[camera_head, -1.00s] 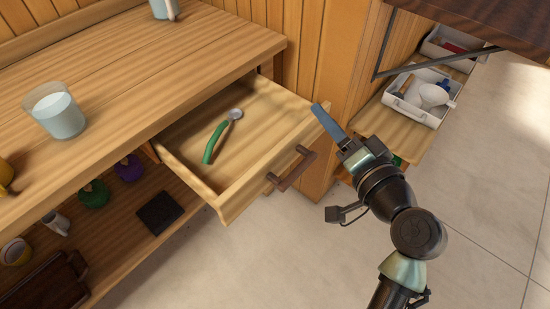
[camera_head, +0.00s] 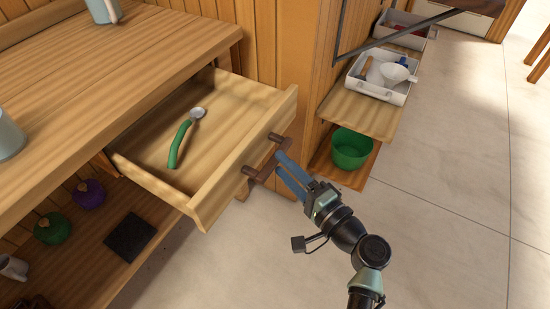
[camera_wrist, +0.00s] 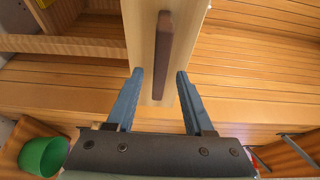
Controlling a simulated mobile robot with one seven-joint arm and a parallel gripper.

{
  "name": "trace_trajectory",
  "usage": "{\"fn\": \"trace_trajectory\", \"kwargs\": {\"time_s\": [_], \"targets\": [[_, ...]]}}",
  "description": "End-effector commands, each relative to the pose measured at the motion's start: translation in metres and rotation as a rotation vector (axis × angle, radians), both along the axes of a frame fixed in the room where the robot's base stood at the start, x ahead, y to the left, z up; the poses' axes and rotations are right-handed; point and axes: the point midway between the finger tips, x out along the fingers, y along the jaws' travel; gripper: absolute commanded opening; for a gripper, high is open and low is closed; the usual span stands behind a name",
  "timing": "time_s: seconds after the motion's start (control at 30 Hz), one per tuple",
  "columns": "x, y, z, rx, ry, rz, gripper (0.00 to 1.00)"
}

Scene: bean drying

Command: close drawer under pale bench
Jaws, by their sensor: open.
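The drawer (camera_head: 235,165) under the pale bench (camera_head: 150,70) is pulled out, its inside in plain view. A green-handled spoon (camera_head: 180,143) lies in it. The drawer front carries a brown bar handle (camera_head: 265,160). My gripper (camera_head: 281,168) is at the handle, its two blue fingers pointing toward the drawer front. In the wrist view, my gripper (camera_wrist: 159,75) is open, with the fingers apart and the handle (camera_wrist: 163,45) ahead, in line with the gap between them. Whether a finger touches the handle or the front I cannot tell.
Right of the bench, low shelves hold a white tray (camera_head: 354,84) of tools and a green bowl (camera_head: 351,148). A dark square block (camera_head: 130,237) and green and purple items lie on the bench's lower shelf. The floor (camera_head: 450,200) at right is clear.

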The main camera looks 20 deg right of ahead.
Motion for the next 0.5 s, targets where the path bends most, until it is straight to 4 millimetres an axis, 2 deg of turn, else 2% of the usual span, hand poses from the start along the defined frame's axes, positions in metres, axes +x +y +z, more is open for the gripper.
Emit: {"fn": "trace_trajectory", "kwargs": {"time_s": [0.1, 0.2, 0.5], "targets": [[0.018, 0.006, 0.000, -0.001, -0.001, 0.003, 0.53], [0.027, 0.008, 0.000, -0.001, 0.000, 0.001, 0.53], [0.033, 0.010, 0.000, -0.001, 0.001, 0.000, 0.53]]}}
